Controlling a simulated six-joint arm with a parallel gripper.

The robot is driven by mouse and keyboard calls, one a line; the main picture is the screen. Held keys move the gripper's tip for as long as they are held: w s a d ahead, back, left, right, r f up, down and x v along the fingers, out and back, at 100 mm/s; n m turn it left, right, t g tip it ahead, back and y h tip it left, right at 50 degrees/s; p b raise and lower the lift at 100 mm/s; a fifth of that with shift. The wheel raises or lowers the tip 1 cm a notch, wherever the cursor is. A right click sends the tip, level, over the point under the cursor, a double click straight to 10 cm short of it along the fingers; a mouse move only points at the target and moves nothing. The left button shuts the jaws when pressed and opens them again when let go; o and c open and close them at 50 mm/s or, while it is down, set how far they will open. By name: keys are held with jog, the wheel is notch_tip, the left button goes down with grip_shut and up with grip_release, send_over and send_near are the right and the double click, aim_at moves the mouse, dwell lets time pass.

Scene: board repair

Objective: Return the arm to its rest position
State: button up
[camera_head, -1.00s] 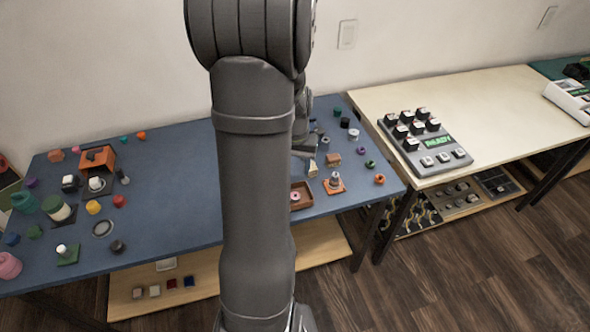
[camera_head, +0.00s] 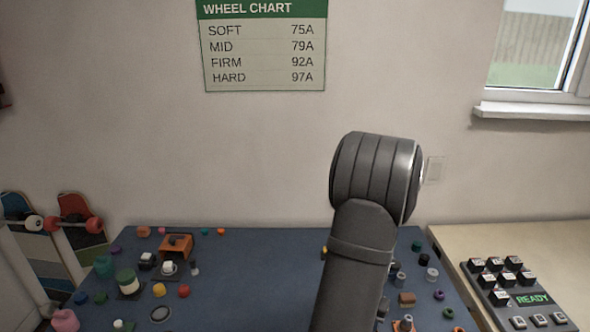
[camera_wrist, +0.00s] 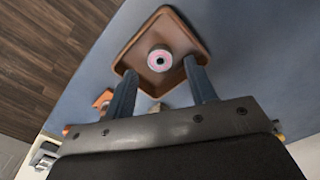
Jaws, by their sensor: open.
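My arm stands in front of the blue workbench (camera_head: 240,268) in the head view and hides part of its right side. My gripper (camera_wrist: 158,82) shows in the wrist view, with its two dark fingers apart and nothing between them. Beyond the fingertips is a brown square tray (camera_wrist: 190,33). A small pale wheel with a pink centre (camera_wrist: 159,60) lies in the tray, apart from the fingers. In the head view my gripper is hidden behind the arm.
Many small coloured parts lie on the bench, with an orange block-like fixture (camera_head: 176,247) at the back left. A keypad reading READY (camera_head: 515,292) sits on the cream table (camera_head: 455,240) at right. A wheel chart (camera_head: 262,50) hangs on the wall. Skateboards (camera_head: 75,225) lean at left.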

notch_tip(320, 180, down, 3)
jog(key=shift+r, duration=1.05)
jog(key=shift+f, duration=0.15)
